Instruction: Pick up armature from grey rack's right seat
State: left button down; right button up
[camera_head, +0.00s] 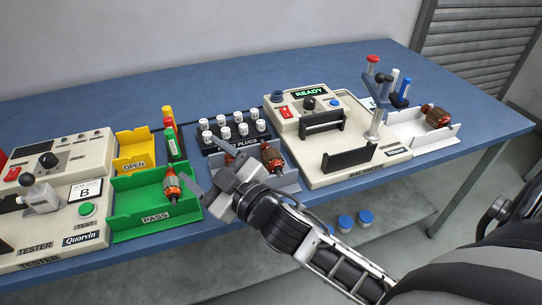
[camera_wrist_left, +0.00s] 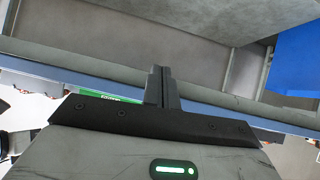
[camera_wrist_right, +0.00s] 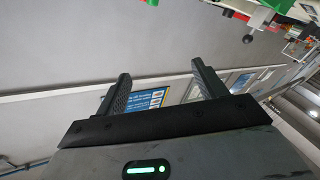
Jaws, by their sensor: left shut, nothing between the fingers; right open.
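The grey rack (camera_head: 288,181) stands near the table's front edge, partly behind my right gripper. An armature (camera_head: 272,157), orange-brown with a dark core, sits in its right seat. A second armature (camera_head: 229,155) shows partly behind my right gripper on the rack's left side. My left gripper (camera_wrist_left: 161,86) is shut and empty in the left wrist view, outside the head view.
A green PASS tray (camera_head: 155,221) holding an armature stands left of the rack. Black-racked plugs (camera_head: 235,130) stand behind it. The balancer (camera_head: 340,130) is to the right, with a white tray (camera_head: 425,140) holding another armature. A yellow OPEN bin (camera_head: 135,150) and testers lie left.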

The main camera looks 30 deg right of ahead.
jog(key=a+r+n+g+y, duration=0.6)
jog(key=a+r+n+y, duration=0.45)
jog(key=n+y, duration=0.5)
jog(key=n+g+h+p, duration=0.2)
jog(key=n+g+h, duration=0.9)
jog(key=h, duration=1)
send_over(271, 153)
jog(key=shift+m+g+y, duration=0.25)
jog(key=shift+m+g, duration=0.25)
jog(key=shift+m, duration=0.15)
jog(key=f, duration=1.3)
jog(key=shift+w+d, duration=0.1)
jog(key=shift+w, duration=0.25)
jog(key=shift+f, duration=0.5)
jog(key=f, duration=0.1)
jog(key=f+p, duration=0.1)
jog(key=f, duration=0.2)
jog(key=shift+s+f+p, duration=0.2)
jog(key=shift+s+p, duration=0.15)
jog(key=shift+s, duration=0.05)
jog(key=shift+f, duration=0.4)
pick_arm(q)
jog(key=shift+s+a+r+y, duration=0.3)
jog(key=shift+s+a+r, duration=0.1)
jog(key=shift+r, duration=0.1)
